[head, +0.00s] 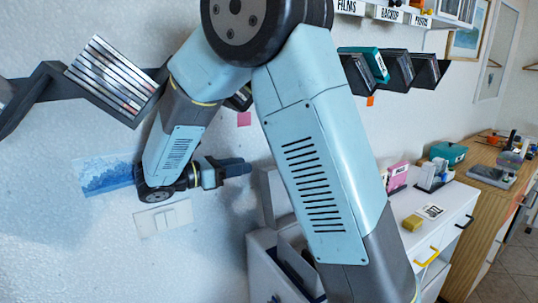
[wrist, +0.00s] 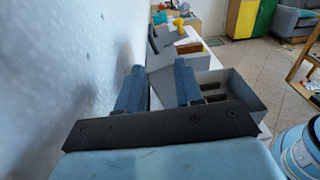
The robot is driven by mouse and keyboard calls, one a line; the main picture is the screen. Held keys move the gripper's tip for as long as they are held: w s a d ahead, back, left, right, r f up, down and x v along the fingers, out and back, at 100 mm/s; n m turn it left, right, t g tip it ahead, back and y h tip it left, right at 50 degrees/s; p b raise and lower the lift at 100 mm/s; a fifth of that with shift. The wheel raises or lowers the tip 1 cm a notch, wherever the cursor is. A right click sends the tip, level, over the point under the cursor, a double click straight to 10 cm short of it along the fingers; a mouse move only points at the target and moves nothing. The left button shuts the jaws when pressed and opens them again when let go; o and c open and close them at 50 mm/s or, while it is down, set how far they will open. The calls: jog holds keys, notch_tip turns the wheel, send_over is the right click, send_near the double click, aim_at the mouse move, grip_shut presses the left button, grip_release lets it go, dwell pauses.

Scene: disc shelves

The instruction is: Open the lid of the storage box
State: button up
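A grey box (wrist: 232,82), which looks like the storage box, stands ahead and to the right in the wrist view. Dark shapes show inside its near part, and I cannot tell how its lid sits. In the head view a grey box (head: 272,195) is partly hidden behind my arm. My gripper (wrist: 158,72) is open, with two blue fingers apart and nothing seen held between them. The right finger overlaps the box in the picture; contact cannot be told. The left finger is on the wall side. My gripper (head: 236,167) also shows near the wall in the head view.
The white wall runs close along the left in the wrist view. Beyond the box are another grey container (wrist: 168,42) and a brown block (wrist: 189,47). In the head view a white drawer cabinet (head: 447,222) stands right, and a disc shelf (head: 112,82) hangs left.

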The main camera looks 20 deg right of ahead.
aim_at(274, 166)
jog(key=shift+n+t, duration=0.3)
jog(key=shift+n, duration=0.1)
jog(key=x, duration=0.8)
jog(key=w+x, duration=0.1)
jog(key=x, duration=0.3)
jog(key=shift+w+a, duration=0.15)
jog(key=shift+c, duration=0.4)
grip_shut()
jog(key=shift+r, duration=0.1)
